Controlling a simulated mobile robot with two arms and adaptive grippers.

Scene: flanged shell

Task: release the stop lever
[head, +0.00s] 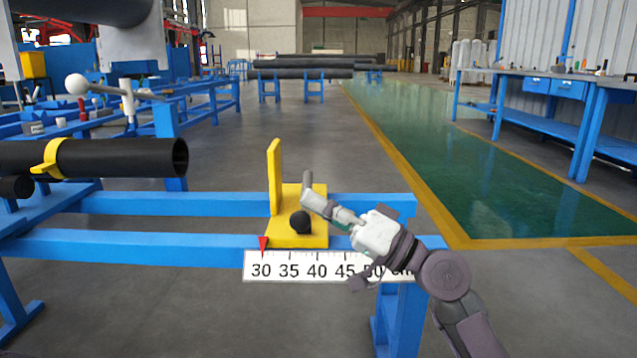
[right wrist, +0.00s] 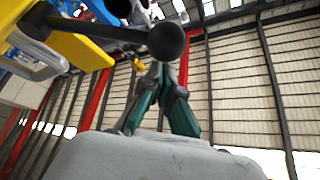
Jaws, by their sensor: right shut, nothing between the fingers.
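The yellow stop (head: 276,192) is an upright plate on a yellow base, sitting on the blue rails. Its lever ends in a black ball knob (head: 300,222) near the base's front. In the right wrist view the dark lever rod (right wrist: 100,34) runs from the yellow part to the ball knob (right wrist: 167,41). My right gripper (head: 322,205) reaches in from the right, beside the knob. The wrist view shows its fingertips (right wrist: 160,72) together and empty, close below the ball; I cannot tell whether they touch it. My left gripper is out of view.
A white ruler (head: 290,268) with a red pointer (head: 263,246) hangs on the front rail (head: 150,246). A black pipe (head: 120,158) with a yellow strap lies at the left. A blue workbench (head: 545,120) stands at the back right. Green floor beyond the rails is clear.

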